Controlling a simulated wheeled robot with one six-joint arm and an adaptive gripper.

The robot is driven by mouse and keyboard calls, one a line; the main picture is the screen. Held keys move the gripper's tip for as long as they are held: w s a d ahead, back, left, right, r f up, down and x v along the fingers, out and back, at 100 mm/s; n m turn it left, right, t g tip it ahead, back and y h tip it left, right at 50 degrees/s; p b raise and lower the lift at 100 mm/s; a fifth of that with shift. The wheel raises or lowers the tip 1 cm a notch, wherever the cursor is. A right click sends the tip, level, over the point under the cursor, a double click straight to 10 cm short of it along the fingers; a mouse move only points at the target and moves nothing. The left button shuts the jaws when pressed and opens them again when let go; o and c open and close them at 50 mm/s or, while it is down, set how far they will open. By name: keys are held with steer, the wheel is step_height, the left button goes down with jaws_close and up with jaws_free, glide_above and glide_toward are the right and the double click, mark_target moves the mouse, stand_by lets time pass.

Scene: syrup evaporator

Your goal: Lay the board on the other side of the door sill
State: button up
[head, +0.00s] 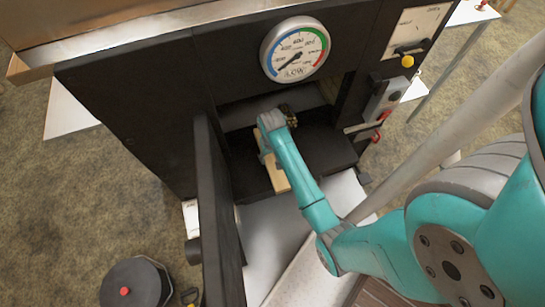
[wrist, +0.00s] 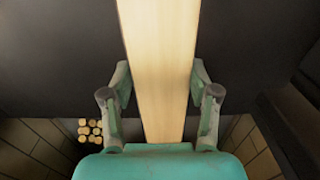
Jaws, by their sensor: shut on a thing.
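The board (head: 279,176) is a pale, narrow wooden strip at the furnace doorway, over the dark door sill (head: 325,150). It also shows in the wrist view (wrist: 158,45), running lengthwise between my fingers. My gripper (head: 266,151) is inside the door opening and shut on the board; its two fingers show on either side of the board in the wrist view (wrist: 160,82). The dark sill surface (wrist: 60,50) lies beneath. I cannot tell whether the board touches the sill. My wrist hides the board's far end in the head view.
The open black door (head: 218,215) stands left of the opening. Several stacked logs (wrist: 90,130) lie in the firebox, on the lower left. A black canister (head: 135,283) stands on the floor.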

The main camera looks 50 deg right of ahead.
steer(key=o, duration=1.4)
steer(key=shift+o, duration=0.2)
step_height(320, 180, up, 12)
steer(key=shift+s, duration=0.1)
